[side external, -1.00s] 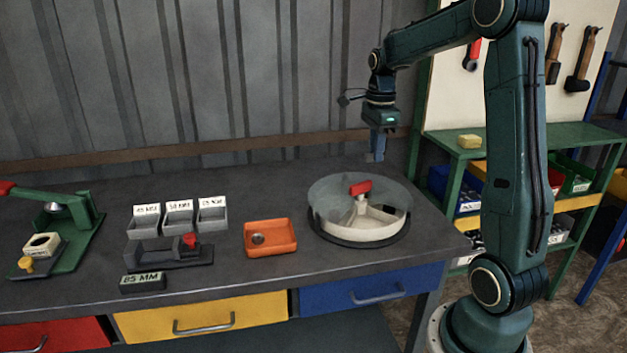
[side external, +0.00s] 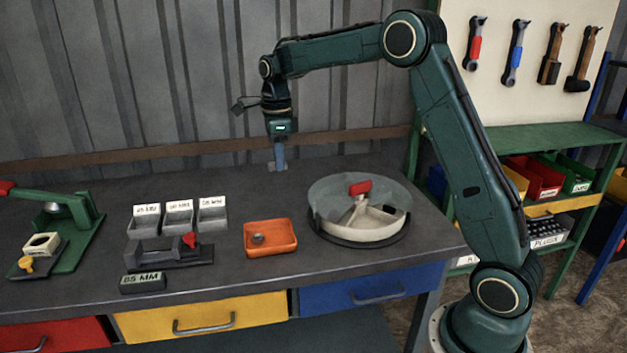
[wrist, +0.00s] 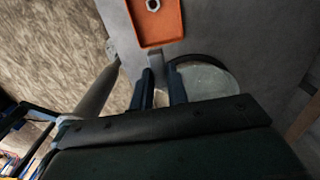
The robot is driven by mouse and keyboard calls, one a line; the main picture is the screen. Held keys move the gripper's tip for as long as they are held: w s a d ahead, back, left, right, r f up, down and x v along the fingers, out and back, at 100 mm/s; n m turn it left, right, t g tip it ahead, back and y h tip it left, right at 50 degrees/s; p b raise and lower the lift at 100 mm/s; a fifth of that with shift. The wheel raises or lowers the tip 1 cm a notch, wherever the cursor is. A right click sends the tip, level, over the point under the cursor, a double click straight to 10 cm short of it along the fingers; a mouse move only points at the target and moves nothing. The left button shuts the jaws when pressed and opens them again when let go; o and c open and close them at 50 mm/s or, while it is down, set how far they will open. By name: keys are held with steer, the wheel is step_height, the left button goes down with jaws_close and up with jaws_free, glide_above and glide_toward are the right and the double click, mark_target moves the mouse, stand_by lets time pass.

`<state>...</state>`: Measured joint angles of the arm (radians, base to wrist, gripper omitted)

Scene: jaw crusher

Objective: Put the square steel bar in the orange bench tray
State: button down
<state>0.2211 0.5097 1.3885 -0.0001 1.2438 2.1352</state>
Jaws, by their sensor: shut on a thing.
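The orange bench tray (side external: 278,245) lies on the dark bench, left of the round bowl, with a grey nut-like piece (side external: 257,239) inside it. The tray also shows at the top of the wrist view (wrist: 172,25). My gripper (side external: 279,166) is above the bench, behind the tray and slightly right of it. Its fingers are shut on a grey piece, the square steel bar (wrist: 155,68), which shows between the fingertips in the wrist view. The fingers hide much of the bar.
A round bowl (side external: 361,233) with a clear guard and red knob stands right of the tray. Three grey labelled bins (side external: 179,221), a dark fixture with a red knob (side external: 170,255) and an 85 MM block (side external: 143,283) are left. A green press (side external: 65,240) stands far left.

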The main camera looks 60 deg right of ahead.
steer(key=shift+w+a, duration=0.15)
steer(key=shift+a, duration=0.1)
glide_above(282, 238)
step_height(282, 238, down, 16)
steer(key=shift+r, duration=0.15)
stand_by(0.4)
steer(key=shift+f, duration=2.15)
steer(key=shift+f, duration=0.1)
steer(key=c, duration=1.4)
jaws_free()
steer(key=shift+c, duration=0.2)
steer(key=shift+o, duration=0.4)
step_height(282, 238, up, 12)
